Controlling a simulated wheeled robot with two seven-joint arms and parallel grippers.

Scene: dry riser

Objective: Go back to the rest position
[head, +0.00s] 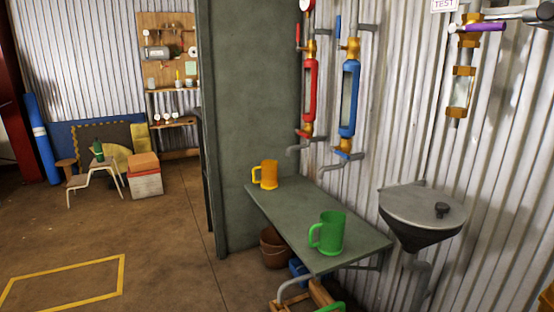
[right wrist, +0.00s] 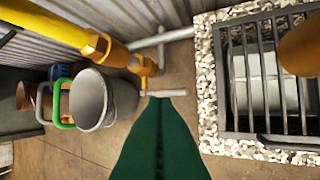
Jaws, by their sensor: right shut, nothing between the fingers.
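My right gripper (right wrist: 160,108) shows in the right wrist view as a dark green wedge coming up from the bottom edge. Its fingers are shut with nothing between them. It hangs in open air above the brown floor, with a grey bucket (right wrist: 90,98) to its left and a barred floor grate (right wrist: 265,75) to its right. Whether it is clear of the pipework behind its tip cannot be told. My left gripper is in neither view.
A narrow grey-green shelf (head: 315,228) bears an orange mug (head: 265,175) and a green mug (head: 331,235). Red (head: 310,90) and blue (head: 349,98) valve columns and a grey basin (head: 424,207) are on the corrugated wall. Open floor (head: 165,240) lies at left.

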